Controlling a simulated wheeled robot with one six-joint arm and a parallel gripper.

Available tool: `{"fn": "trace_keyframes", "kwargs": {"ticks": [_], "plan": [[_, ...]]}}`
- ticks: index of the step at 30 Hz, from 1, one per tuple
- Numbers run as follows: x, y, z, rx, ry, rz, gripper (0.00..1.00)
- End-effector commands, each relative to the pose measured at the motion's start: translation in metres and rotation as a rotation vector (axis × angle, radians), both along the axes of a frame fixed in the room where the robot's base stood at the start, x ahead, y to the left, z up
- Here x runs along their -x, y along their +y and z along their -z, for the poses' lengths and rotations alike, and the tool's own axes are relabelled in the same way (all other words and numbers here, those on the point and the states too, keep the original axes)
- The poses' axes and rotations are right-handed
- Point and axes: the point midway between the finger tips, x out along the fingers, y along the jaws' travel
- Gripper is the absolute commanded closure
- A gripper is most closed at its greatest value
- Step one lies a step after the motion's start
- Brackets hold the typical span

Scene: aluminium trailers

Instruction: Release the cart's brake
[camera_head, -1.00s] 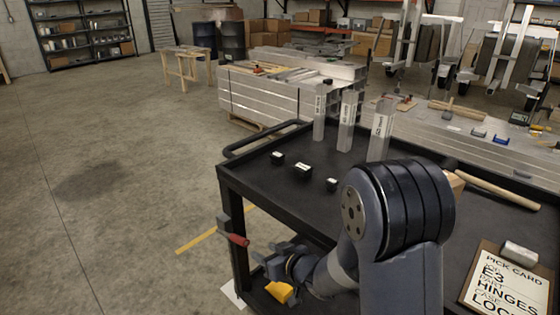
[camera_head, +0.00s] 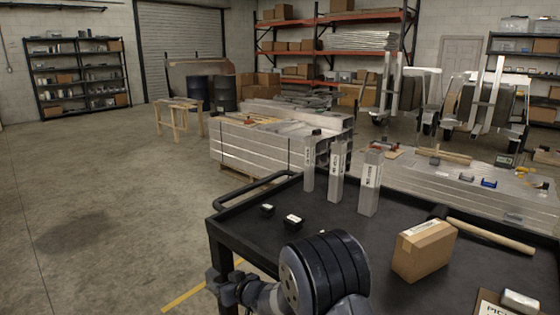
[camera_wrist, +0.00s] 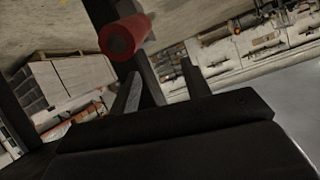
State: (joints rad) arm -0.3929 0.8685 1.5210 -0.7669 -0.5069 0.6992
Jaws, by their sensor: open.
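The cart (camera_head: 345,238) is black, with a flat top and a push rail (camera_head: 262,190) at its far left. In the wrist view, a red-gripped brake handle (camera_wrist: 124,37) is close ahead, end towards the camera. My gripper (camera_wrist: 161,72) has its two dark fingers apart with nothing between them. The red grip is just beyond and above the left finger; I cannot tell whether they touch. In the head view, my gripper (camera_head: 222,284) is beside the cart's near left corner leg. Its jaws are not clear there, and the brake handle is hidden.
Stacked aluminium lengths (camera_head: 260,150) lie beyond the cart. The floor to the left is clear.

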Motion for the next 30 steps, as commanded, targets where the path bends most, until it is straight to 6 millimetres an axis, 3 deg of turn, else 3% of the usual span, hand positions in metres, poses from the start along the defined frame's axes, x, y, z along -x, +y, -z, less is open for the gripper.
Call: {"fn": "trace_keyframes", "kwargs": {"ticks": [6,19,30], "plan": [[-0.011,0.01,0.007,0.001,-0.001,0.001,0.55],[-0.011,0.01,0.006,0.001,-0.001,0.001,0.55],[0.019,-0.019,-0.013,0.001,0.0,0.002,0.55]]}}
